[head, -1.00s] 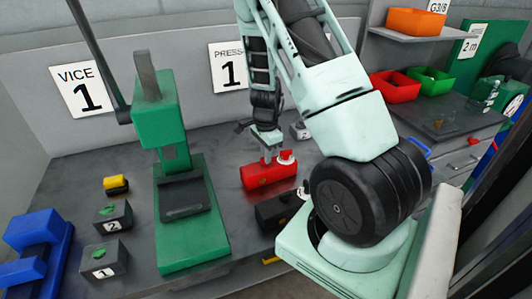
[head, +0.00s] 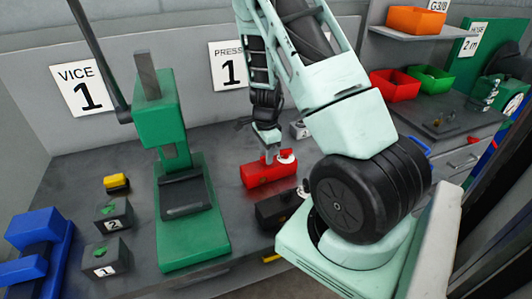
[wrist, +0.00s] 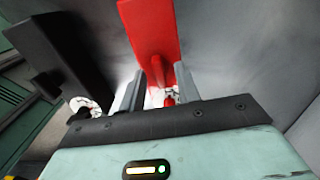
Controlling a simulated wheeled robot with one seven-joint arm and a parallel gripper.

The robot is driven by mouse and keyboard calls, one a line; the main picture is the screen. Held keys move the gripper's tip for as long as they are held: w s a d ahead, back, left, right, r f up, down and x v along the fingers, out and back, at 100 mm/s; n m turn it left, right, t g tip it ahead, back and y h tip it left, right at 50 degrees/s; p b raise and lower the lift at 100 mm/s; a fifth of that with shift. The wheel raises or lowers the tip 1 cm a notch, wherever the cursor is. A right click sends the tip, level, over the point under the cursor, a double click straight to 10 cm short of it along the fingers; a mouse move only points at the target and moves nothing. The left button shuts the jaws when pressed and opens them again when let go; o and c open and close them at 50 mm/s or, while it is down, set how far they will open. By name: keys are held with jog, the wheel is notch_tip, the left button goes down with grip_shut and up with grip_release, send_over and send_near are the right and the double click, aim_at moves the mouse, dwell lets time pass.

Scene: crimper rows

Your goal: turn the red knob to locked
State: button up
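The red crimper (head: 262,174) lies on the grey bench, a red block with a white dial (head: 287,157) at its right end. My gripper (head: 273,157) points down at that end. In the wrist view the red crimper (wrist: 150,32) runs away from the fingers. My gripper (wrist: 160,88) shows its grey fingers apart. The red knob (wrist: 168,100) shows small between them, in front of the white dial, which is partly hidden. I cannot see clear contact on both sides of the knob.
A black crimper (head: 272,212) lies just in front of the red one, and a grey one (head: 300,130) behind. The green press (head: 180,190) stands left. Further left are two numbered dark blocks, a yellow piece (head: 116,183) and the blue vice (head: 38,240).

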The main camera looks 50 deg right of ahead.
notch_tip(320, 180, up, 17)
jog(key=shift+r+b, duration=0.2)
jog(key=shift+b, duration=0.1)
dwell(0.4)
dwell(0.4)
jog(key=s+a+n+t, duration=0.1)
jog(key=s+a+n, duration=0.1)
jog(key=a+n, duration=0.95)
jog(key=s+a+n+t, duration=0.2)
jog(key=a+n, duration=0.9)
jog(key=n, duration=0.2)
jog(key=s+a+f+n+g+b, duration=0.1)
jog(key=s+a+f+n+b, duration=0.1)
jog(key=s+a, duration=0.4)
jog(key=s+a+f+n+g+b, duration=0.2)
jog(key=s+a+n+b, duration=0.2)
jog(key=s+a, duration=0.3)
jog(key=a+n, duration=0.1)
jog(key=a, duration=0.4)
jog(key=shift+s+f+y, duration=0.2)
jog(key=shift+y, duration=0.1)
